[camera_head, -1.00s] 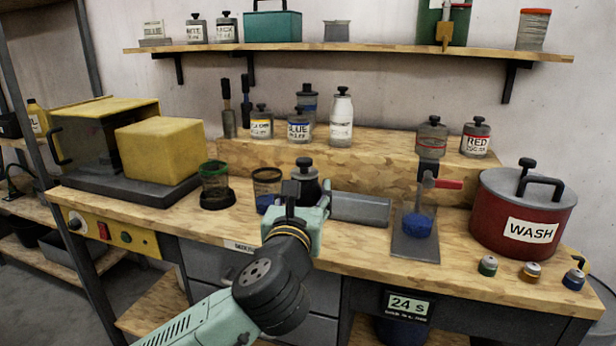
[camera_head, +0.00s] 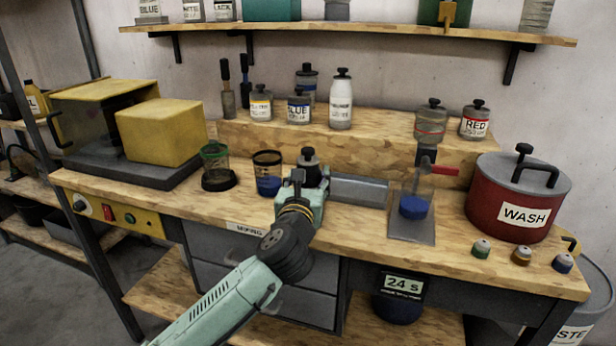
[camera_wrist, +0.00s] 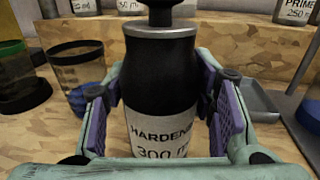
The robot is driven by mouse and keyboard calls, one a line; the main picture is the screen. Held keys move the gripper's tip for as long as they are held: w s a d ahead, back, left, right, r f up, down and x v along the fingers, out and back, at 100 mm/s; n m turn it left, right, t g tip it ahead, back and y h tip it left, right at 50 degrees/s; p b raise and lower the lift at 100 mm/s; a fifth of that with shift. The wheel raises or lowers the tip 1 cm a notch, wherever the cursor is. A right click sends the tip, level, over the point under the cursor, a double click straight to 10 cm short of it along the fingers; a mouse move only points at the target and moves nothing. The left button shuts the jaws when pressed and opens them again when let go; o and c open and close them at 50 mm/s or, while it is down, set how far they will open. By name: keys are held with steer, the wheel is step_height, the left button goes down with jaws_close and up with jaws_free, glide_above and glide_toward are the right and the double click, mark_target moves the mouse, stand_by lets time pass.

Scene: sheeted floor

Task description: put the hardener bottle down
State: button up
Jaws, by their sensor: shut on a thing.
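The hardener bottle (camera_wrist: 163,85) is black with a grey collar, a black knob cap and a white label reading "HARDEN… 300 m…". It stands upright between the purple pads of my gripper (camera_wrist: 163,118), which is shut on it. In the head view the bottle (camera_head: 309,167) shows behind my gripper (camera_head: 307,192), over the middle of the bench (camera_head: 345,228). The bottle's base is hidden by the gripper, so I cannot tell whether it touches the bench top.
A cup with blue contents (camera_head: 267,172) is close left of the bottle, with a green-rimmed cup (camera_head: 215,165) beyond. A grey tray (camera_head: 358,189) lies close right, then a stand with a blue piece (camera_head: 413,207). The raised wooden step (camera_head: 350,155) is behind. The front bench strip is mostly clear.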

steer(key=shift+f, duration=0.2)
steer(key=o, duration=1.6)
steer(key=shift+r, duration=0.2)
